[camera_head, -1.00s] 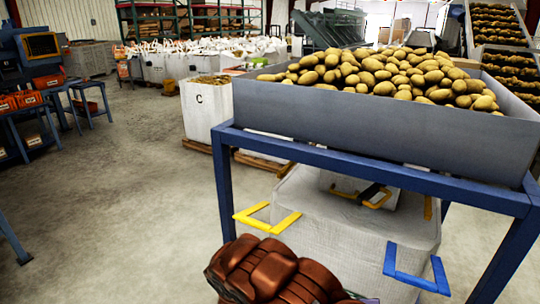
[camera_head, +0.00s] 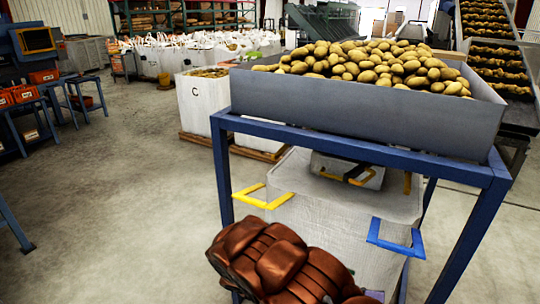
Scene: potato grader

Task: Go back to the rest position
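A brown, ridged part of my own arm (camera_head: 285,265) shows at the bottom middle, in front of the blue stand. My gripper itself is not visible in this view. A grey tray (camera_head: 350,118) heaped with potatoes (camera_head: 375,66) sits on top of the blue metal stand (camera_head: 222,175).
Under the tray stands a large white bag (camera_head: 330,215) with yellow and blue handles. A white box marked C (camera_head: 200,108) stands on a pallet behind it. Blue tables with orange crates (camera_head: 22,93) line the left. The concrete floor (camera_head: 120,190) at left centre is clear.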

